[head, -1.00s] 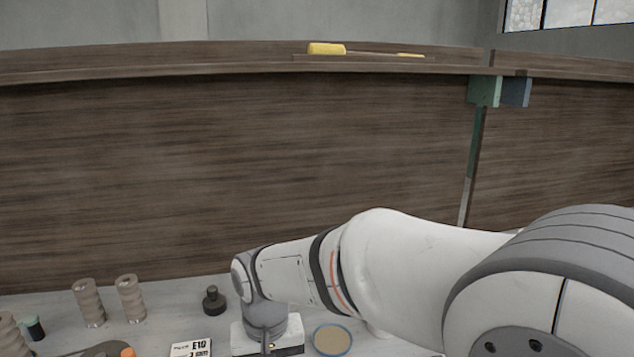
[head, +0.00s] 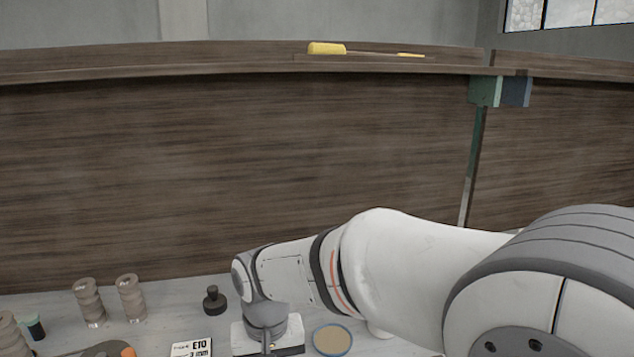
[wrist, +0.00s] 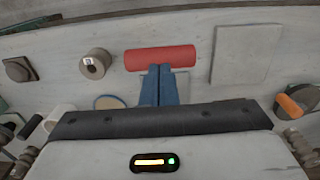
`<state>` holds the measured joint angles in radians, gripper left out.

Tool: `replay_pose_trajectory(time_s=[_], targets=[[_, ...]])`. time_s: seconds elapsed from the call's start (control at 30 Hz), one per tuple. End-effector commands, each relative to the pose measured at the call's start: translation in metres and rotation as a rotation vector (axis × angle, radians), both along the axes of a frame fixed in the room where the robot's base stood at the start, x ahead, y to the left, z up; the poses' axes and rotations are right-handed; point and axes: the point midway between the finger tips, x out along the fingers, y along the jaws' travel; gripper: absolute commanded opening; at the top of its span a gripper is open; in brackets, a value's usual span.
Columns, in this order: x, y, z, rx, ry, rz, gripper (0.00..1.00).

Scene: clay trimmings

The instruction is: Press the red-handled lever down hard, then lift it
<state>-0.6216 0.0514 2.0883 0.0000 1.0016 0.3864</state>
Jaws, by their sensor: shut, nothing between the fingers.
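The red handle (wrist: 160,59) of the lever shows in the wrist view as a red cylinder lying across the picture, just beyond my fingertips. My gripper (wrist: 160,70) is shut and empty, its two blue fingers side by side, with the tips at the lower edge of the red handle. I cannot tell whether the tips touch the handle or are only above it. The rest of the lever is mostly hidden behind my fingers. In the head view the red handle is not seen; my arm hides that area.
A spool-like cylinder (wrist: 95,63) lies left of the handle, and a flat grey slab (wrist: 246,55) lies to its right. In the head view, ribbed columns (head: 131,297), a dark knobbed piece (head: 214,300), an E10 card (head: 191,348) and a round blue-rimmed dish (head: 332,340) stand near my arm.

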Motion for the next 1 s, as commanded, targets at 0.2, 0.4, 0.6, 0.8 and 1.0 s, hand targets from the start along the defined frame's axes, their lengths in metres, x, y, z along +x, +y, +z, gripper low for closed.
replay_pose_trajectory(time_s=[0.2,0.4,0.6,0.8,1.0], targets=[[0.0,0.0,-0.005,0.0,0.001,0.0,0.0],[0.0,0.0,-0.009,0.0,0.001,0.0,0.0],[0.0,0.0,-0.013,0.0,0.001,-0.001,0.0],[0.0,0.0,-0.016,0.0,0.001,-0.001,0.0],[0.0,0.0,-0.016,0.0,0.001,-0.001,0.0]])
